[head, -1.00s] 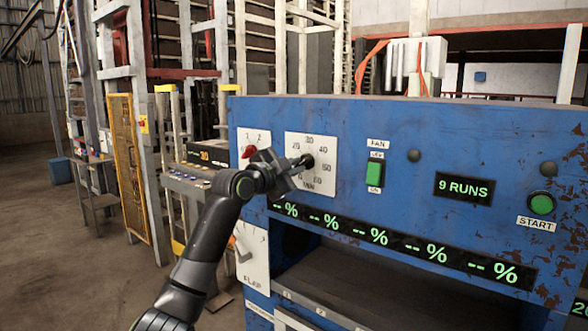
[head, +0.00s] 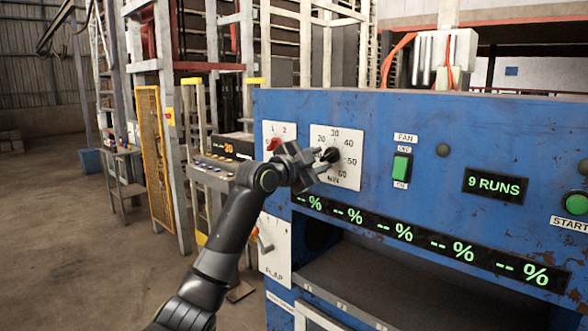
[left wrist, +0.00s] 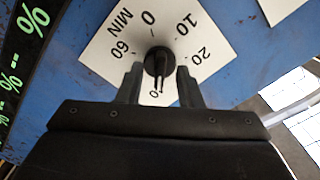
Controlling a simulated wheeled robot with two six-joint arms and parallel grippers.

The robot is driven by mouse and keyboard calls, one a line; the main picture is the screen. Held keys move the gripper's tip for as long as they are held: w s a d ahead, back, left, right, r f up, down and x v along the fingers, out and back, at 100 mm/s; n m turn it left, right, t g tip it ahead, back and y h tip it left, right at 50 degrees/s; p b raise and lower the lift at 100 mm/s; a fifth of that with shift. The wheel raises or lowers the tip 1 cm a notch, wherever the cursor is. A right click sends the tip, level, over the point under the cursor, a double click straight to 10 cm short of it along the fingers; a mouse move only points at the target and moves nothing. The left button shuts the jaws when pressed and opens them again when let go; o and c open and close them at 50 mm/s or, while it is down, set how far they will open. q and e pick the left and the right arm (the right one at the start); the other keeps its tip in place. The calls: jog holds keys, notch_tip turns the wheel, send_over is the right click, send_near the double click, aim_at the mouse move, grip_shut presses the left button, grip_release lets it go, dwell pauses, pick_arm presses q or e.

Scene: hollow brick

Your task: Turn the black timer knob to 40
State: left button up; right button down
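The black timer knob (head: 331,155) sits on a white dial plate (head: 350,173) on the blue panel. In the left wrist view the knob (left wrist: 158,60) has its pointer toward the bottom of the picture, at a number ending in 0 whose first digit is hidden; 0, 10, 20 and 60 are readable around it. My left gripper (left wrist: 158,75) is open, with one finger on each side of the knob's pointer and gaps between. In the head view the left gripper (head: 316,166) is at the dial's lower left and covers part of it. My right gripper is not in view.
A red knob (head: 273,144) on another dial is just left of the timer dial. A green fan switch (head: 401,168) and a green start button (head: 576,204) are to the right. A percent display strip (head: 403,233) runs below, above an open recess.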

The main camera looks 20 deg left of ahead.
pick_arm(q)
jog(key=b+v, duration=0.4)
jog(key=v, duration=1.3)
jog(key=shift+w, duration=0.1)
